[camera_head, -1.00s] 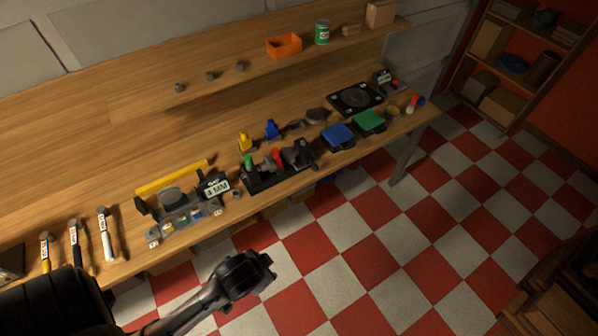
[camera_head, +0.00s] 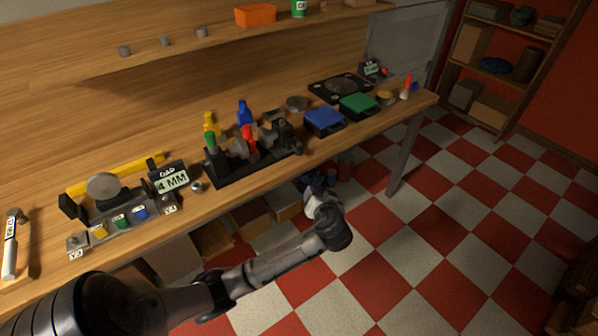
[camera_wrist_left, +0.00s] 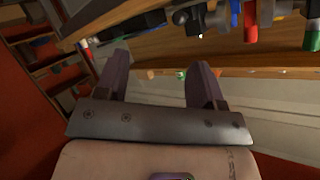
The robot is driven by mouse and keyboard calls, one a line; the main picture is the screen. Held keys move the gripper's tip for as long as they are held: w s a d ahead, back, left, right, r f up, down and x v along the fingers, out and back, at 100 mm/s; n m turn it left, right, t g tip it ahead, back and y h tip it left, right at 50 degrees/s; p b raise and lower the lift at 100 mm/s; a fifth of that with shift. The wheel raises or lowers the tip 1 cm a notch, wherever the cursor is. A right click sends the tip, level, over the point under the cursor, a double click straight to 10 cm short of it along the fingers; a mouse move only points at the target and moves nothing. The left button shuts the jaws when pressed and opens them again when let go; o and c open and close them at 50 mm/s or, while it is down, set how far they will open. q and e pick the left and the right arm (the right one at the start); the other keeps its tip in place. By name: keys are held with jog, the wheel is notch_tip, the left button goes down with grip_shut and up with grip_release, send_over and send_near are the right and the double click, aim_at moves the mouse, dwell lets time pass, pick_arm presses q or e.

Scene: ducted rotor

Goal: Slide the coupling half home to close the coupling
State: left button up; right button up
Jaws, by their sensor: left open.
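A black fixture (camera_head: 262,167) stands near the bench's front edge in the head view. It carries a green-topped part (camera_head: 211,144), a red-handled part (camera_head: 249,137) and grey and black round parts (camera_head: 283,133). The coupling half seems to be among these, but I cannot tell which piece it is or how wide any gap is. My left gripper (camera_head: 318,190) is in front of the bench, below and right of the fixture, apart from it. In the left wrist view its two fingers (camera_wrist_left: 160,82) are spread with nothing between them. My right gripper is not in view.
A gauge stand with a "GAP 4 MM" sign (camera_head: 171,180) and coloured buttons (camera_head: 122,222) stands left of the fixture. Yellow and blue bottles (camera_head: 243,113) stand behind. The bench front edge is close to my arm.

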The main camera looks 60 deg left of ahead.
aim_at(301, 155)
pick_arm(q)
jog(key=w+a+f+n+g+y+b, duration=0.1)
jog(key=w+a+n+y+b, duration=0.1)
jog(key=a+b, duration=0.5)
jog(key=w+a+f+n+g+y+b, duration=0.1)
jog(key=w+a+n+b, duration=0.1)
jog(key=a+b, duration=0.5)
jog(key=w+a+f+n+g+y+b, duration=0.1)
jog(key=w+a+n+y+b, duration=0.1)
jog(key=a+b, duration=0.5)
jog(key=shift+w+a+f+n+y, duration=0.15)
jog(key=shift+w+n, duration=0.1)
jog(key=shift+w, duration=0.15)
jog(key=shift+w+a+f+n+y, duration=0.15)
jog(key=shift+w+n, duration=0.1)
jog(key=shift+w, duration=0.15)
jog(key=shift+w+a+r+b, duration=0.15)
jog(key=shift+a+b, duration=0.25)
jog(key=shift+a, duration=0.45)
jog(key=shift+c, duration=0.3)
grip_shut()
